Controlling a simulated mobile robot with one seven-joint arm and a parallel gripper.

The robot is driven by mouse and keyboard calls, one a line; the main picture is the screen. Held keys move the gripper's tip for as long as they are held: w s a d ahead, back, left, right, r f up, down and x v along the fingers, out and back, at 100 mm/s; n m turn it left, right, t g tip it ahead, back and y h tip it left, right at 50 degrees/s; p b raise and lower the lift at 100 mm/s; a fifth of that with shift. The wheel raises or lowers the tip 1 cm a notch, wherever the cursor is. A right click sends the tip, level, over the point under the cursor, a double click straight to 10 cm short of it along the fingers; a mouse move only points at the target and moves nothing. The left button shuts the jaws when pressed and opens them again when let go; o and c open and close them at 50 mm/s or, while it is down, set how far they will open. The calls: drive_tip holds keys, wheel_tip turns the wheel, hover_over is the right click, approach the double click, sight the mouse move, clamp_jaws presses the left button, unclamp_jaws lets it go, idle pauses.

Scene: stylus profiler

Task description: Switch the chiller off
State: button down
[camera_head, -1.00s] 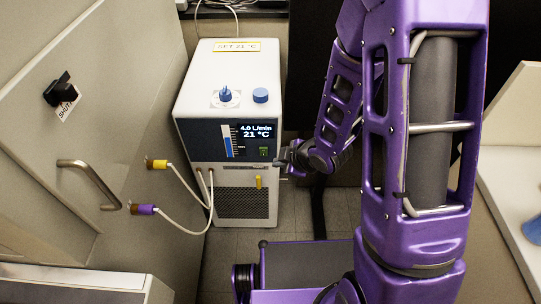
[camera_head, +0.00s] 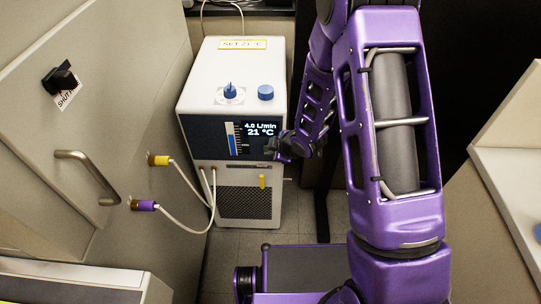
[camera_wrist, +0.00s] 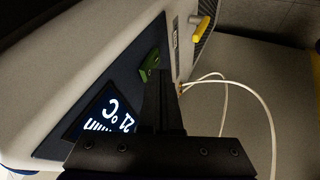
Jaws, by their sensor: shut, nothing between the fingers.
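The chiller (camera_head: 228,75) is a white box with a dark front panel. Its lit display (camera_head: 261,129) reads 4.0 L/min and 21 °C. A green switch (camera_wrist: 149,65) sits on the dark panel beside the display in the wrist view; in the head view my gripper covers it. My gripper (camera_head: 273,149) is shut and empty at the right part of the panel. In the wrist view its dark fingertips (camera_wrist: 160,76) are right by the green switch; I cannot tell whether they touch it.
A yellow handle (camera_head: 262,181) is on the chiller's lower front. White hoses (camera_head: 190,192) run from the chiller to yellow and purple fittings on the left cabinet. Blue knobs (camera_head: 265,92) stand on the chiller's top. Floor shows to the right of the chiller.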

drive_tip(key=shift+w+r+g+p, duration=0.1)
drive_tip(key=shift+w+g+p, duration=0.2)
drive_tip(key=shift+p, duration=0.8)
drive_tip(key=shift+r, duration=0.15)
drive_tip(key=shift+r+p, duration=0.55)
drive_tip(key=shift+r, duration=0.1)
drive_tip(key=shift+s, duration=0.1)
